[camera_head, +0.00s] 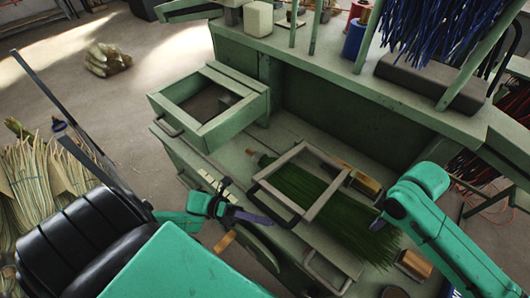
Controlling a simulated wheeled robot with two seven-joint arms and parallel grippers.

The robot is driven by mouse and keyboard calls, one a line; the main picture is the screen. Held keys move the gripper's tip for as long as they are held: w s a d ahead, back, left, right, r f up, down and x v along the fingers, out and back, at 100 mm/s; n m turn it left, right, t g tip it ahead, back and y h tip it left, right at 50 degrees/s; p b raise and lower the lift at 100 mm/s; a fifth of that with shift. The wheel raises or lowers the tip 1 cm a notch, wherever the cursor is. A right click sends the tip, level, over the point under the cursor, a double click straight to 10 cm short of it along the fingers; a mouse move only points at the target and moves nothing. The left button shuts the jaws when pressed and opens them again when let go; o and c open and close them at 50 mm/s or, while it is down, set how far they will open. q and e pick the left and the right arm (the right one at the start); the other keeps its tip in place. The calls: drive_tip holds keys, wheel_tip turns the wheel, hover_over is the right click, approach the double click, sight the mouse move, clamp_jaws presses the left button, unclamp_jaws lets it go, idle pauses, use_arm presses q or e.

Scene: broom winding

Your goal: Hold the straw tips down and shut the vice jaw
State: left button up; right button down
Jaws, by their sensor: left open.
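A broom of green straw (358,232) lies flat on the green bench, fanning toward the lower right, with its stub end (262,158) at the upper left. A pale green frame with a handle, seemingly the vice jaw (327,196), lies across the straw; I cannot tell whether it is shut. My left gripper (252,217) is open and empty, left of the frame near the bench's front edge. My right gripper (378,222) is at the right side of the straw, near its tips. Its fingers are mostly hidden by its arm, so contact and opening are unclear.
Wooden blocks (415,264) lie by the straw. A shelf (330,72) with posts, spools and blue bristles (440,30) rises behind. Straw bundles (40,190) stand on the floor at left.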

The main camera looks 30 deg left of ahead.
use_arm(q)
drive_tip(key=v, duration=1.2)
